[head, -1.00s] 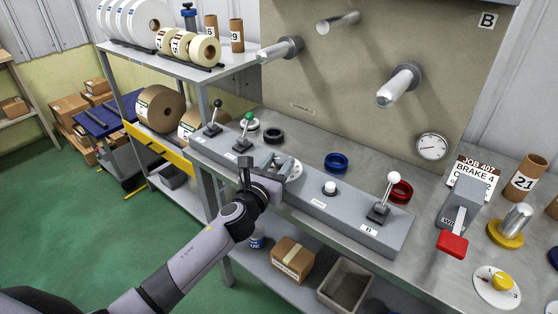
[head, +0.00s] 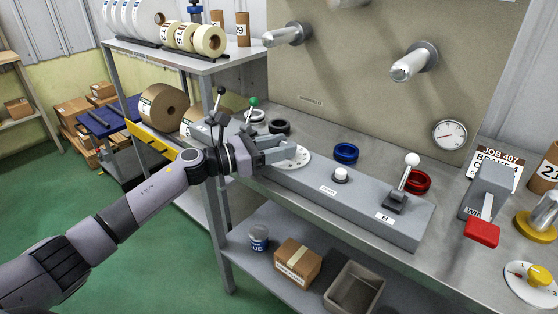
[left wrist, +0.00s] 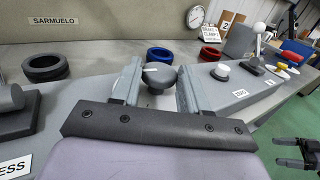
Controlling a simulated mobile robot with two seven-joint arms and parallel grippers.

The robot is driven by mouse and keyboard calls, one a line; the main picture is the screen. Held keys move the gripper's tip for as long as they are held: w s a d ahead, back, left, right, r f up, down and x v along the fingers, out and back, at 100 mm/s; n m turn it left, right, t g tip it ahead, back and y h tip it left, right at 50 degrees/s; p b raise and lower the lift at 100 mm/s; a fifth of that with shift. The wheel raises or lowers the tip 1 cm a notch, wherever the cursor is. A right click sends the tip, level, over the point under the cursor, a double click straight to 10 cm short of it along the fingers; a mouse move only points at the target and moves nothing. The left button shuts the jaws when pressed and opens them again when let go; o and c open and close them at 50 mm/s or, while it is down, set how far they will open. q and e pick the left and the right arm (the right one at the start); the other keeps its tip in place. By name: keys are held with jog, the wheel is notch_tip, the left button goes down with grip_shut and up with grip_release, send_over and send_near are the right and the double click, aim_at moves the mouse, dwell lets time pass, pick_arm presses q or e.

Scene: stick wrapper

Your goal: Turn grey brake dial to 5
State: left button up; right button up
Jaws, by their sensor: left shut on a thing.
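The grey brake dial's round white plate (head: 297,157) sits on the grey console. Its grey knob (left wrist: 160,75), with a light pointer mark, shows between the fingers in the left wrist view. My left gripper (head: 284,152) is shut on this knob, reaching in from the left. The fingers hide most of the knob in the head view, and I cannot read which number it points to. My right gripper (left wrist: 289,152) shows at the lower right of the left wrist view, its fingers apart and empty, away from the console.
The console (head: 335,200) also carries a white button (head: 341,175), a white-knobbed lever (head: 405,180) and a green-knobbed lever (head: 253,103). Black and blue rings (head: 346,153) lie behind it. A red-handled lever (head: 482,232) and a yellow-knobbed dial (head: 540,274) stand right.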

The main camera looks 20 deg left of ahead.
pick_arm(q)
jog(key=shift+w+a+m+g+h+b, duration=0.1)
jog(key=shift+m+g+h+b, duration=0.35)
jog(key=shift+b, duration=0.25)
jog(key=o, duration=0.9)
jog(key=shift+o, duration=0.2)
jog(key=b+v, duration=0.1)
jog(key=v, duration=0.5)
jog(key=shift+s+a+r, duration=0.1)
jog(key=shift+s+a, duration=0.25)
jog(key=shift+a, duration=0.1)
jog(key=shift+o, duration=0.5)
